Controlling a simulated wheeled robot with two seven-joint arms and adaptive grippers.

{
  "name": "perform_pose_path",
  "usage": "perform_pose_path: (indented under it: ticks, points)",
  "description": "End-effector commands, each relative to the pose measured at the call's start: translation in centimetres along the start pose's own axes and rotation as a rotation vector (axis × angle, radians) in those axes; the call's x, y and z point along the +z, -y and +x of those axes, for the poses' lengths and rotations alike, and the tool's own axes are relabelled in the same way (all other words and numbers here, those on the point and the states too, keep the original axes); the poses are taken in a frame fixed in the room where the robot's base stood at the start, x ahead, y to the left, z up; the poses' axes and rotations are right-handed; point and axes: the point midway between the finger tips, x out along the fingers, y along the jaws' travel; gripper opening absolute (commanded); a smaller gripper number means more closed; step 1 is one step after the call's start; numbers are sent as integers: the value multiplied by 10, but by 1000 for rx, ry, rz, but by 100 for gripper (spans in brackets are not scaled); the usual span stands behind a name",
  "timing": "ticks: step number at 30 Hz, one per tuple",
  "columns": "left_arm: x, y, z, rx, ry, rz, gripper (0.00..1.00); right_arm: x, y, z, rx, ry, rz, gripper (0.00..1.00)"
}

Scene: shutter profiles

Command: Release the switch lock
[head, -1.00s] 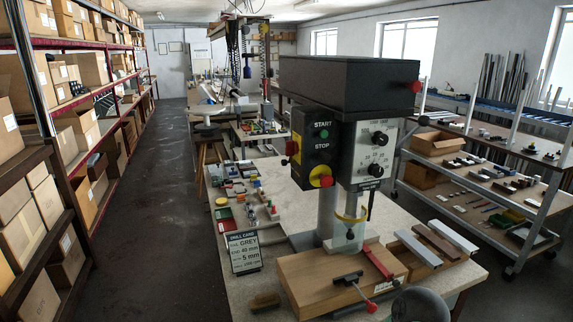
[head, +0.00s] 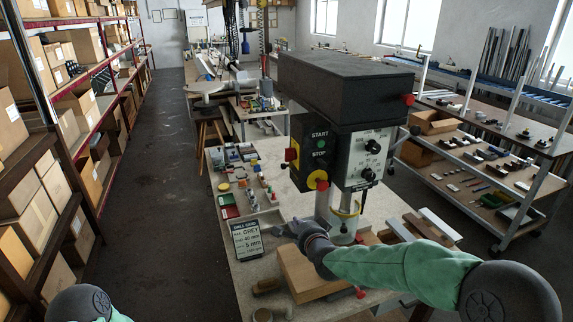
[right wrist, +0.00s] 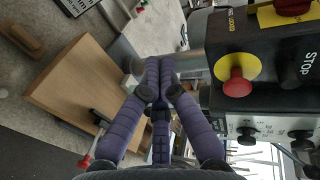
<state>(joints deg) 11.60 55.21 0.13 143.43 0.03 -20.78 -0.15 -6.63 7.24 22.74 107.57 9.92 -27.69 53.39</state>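In the right wrist view, the red mushroom knob (right wrist: 238,83) is right of my fingers, and another red knob on yellow (right wrist: 292,6) is at the top right. My right gripper (head: 286,229) is below the box, apart from it. Its purple fingers (right wrist: 159,68) converge with nothing visible between them. My left gripper is out of view.
A wooden block (head: 303,277) lies beneath my right gripper. The drill card (head: 246,240) stands left of it on the bench. Grey and brown profiles (head: 410,228) lie at the right. Box shelves (head: 75,140) line the left aisle, which is clear.

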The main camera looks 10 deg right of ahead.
Motion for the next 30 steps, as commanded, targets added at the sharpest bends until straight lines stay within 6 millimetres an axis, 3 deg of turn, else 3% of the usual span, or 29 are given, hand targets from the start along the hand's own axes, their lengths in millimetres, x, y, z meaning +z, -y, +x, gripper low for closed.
perform_pose_path:
  ticks: [1,3,6,9,23,30]
  points:
    - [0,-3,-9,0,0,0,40,-6,33,-8,-43,-12,35,0]
    - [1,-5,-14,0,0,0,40,-12,61,-16,-88,-23,78,0]
    - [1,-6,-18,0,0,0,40,-18,88,-23,-131,-33,122,0]
    - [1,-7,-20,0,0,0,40,-21,102,-28,-155,-38,146,0]
    - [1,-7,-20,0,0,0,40,-22,104,-26,-160,-38,152,0]
    - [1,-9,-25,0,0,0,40,-23,108,-2,-158,-38,153,0]
